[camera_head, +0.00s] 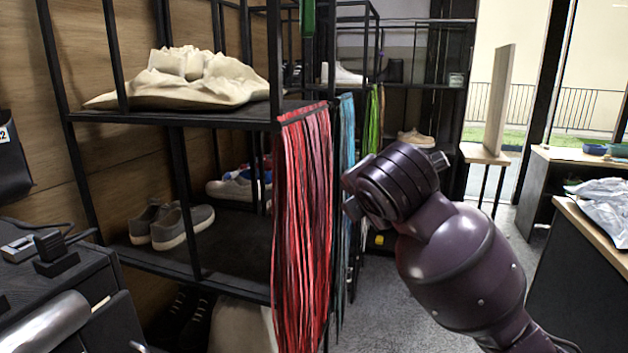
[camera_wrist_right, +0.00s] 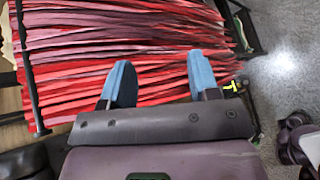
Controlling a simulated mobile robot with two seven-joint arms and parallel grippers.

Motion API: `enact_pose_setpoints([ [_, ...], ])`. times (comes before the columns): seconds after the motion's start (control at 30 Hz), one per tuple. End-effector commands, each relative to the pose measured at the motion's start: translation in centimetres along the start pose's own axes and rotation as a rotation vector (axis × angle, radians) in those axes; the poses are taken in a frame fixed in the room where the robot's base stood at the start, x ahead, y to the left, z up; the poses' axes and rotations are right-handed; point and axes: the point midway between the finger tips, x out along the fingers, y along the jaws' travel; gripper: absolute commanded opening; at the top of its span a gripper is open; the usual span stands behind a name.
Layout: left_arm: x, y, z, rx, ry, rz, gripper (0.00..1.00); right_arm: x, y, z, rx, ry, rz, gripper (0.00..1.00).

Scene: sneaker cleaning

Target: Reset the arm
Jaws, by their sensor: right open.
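My right arm (camera_head: 460,265) comes in from the lower right in the head view, with its wrist raised in front of the shelving. In the right wrist view my right gripper (camera_wrist_right: 160,80) is open, its two blue-padded fingers apart with nothing held between them. Long red laces (camera_wrist_right: 120,50) lie beyond the fingers in that view; whether the fingertips touch them I cannot tell. In the head view the red laces (camera_head: 303,220) hang from the shelf end, left of my right wrist. The fingers are not clearly visible there. My left gripper is in neither view.
A black-framed shelf (camera_head: 225,240) on the left holds grey sneakers (camera_head: 182,226) and a crumpled cream cloth (camera_head: 185,82). Blue laces (camera_head: 347,150) hang behind the red ones. A table (camera_head: 595,225) with silvery bags stands at the right. Grey floor (camera_head: 375,315) is open between them.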

Motion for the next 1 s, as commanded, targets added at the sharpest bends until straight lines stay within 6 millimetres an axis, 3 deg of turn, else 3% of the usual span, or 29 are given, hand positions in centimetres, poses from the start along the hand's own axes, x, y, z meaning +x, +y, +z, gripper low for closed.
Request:
enact_pose_setpoints([
  [0.03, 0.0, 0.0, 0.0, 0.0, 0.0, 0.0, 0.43, 0.7, -2.1, -0.6, 0.066, 0.02, -0.025, 0.56],
  [0.2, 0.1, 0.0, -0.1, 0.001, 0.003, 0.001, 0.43, 2.3, -8.3, -2.4, 0.305, 0.063, -0.1, 0.56],
  [0.47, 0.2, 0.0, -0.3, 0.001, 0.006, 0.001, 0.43, 3.1, -17.9, -5.0, 0.678, 0.079, -0.231, 0.56],
  [0.77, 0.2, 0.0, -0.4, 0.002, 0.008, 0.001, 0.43, 1.6, -28.7, -7.9, 1.107, 0.022, -0.394, 0.56],
  [1.0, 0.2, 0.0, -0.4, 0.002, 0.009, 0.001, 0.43, -1.3, -36.8, -10.1, 1.44, -0.088, -0.521, 0.56],
])
